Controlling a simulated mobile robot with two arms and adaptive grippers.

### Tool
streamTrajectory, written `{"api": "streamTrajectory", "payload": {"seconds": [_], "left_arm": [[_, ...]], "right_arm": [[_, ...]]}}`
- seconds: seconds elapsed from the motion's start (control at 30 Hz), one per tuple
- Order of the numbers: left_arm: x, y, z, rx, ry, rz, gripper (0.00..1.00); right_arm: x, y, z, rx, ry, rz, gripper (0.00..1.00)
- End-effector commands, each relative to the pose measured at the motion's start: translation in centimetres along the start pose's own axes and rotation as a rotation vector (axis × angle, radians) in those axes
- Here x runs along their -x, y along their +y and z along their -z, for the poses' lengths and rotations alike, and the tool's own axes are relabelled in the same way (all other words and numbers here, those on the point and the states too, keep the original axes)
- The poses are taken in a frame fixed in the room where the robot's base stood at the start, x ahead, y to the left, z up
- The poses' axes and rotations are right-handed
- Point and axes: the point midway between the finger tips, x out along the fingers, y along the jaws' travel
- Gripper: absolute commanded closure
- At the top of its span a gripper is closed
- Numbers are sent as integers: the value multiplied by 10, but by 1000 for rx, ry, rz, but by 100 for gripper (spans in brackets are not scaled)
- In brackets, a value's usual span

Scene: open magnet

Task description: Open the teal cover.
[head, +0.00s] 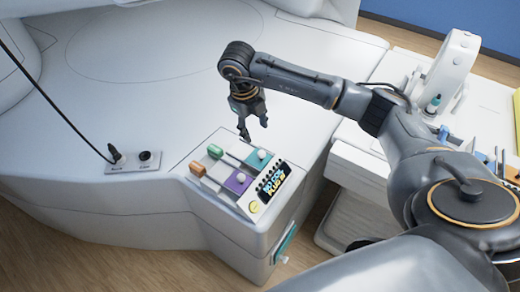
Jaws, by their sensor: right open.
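The teal cover (264,161) is a small square plate with a white round knob (262,154) on top. It lies flat on the sloped light panel (223,201) at the front of the white machine, and looks closed. My right gripper (255,132) points downward just behind and above the teal cover. Its fingers are apart and empty, and it appears not to touch the cover or knob. My left gripper is not in view.
A purple cover (239,187) with a white knob lies nearer on the panel. A green handle (215,151) and an orange handle (197,170) sit to the left. A black cable (62,112) hangs at left. A white side table (385,145) holds equipment at right.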

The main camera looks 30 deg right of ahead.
Motion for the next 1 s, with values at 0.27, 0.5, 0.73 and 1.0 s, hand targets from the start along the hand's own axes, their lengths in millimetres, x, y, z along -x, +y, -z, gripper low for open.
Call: {"api": "streamTrajectory", "payload": {"seconds": [0.27, 0.5, 0.73, 1.0], "left_arm": [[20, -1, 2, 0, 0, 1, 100], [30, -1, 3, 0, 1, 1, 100], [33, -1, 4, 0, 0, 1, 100], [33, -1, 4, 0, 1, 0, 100]], "right_arm": [[-57, 0, 2, 1, 6, -3, 52], [-100, 1, 1, 2, 3, -3, 52], [-120, 2, 0, 3, 0, -4, 52], [-122, 2, 0, 4, -1, -4, 52]]}}
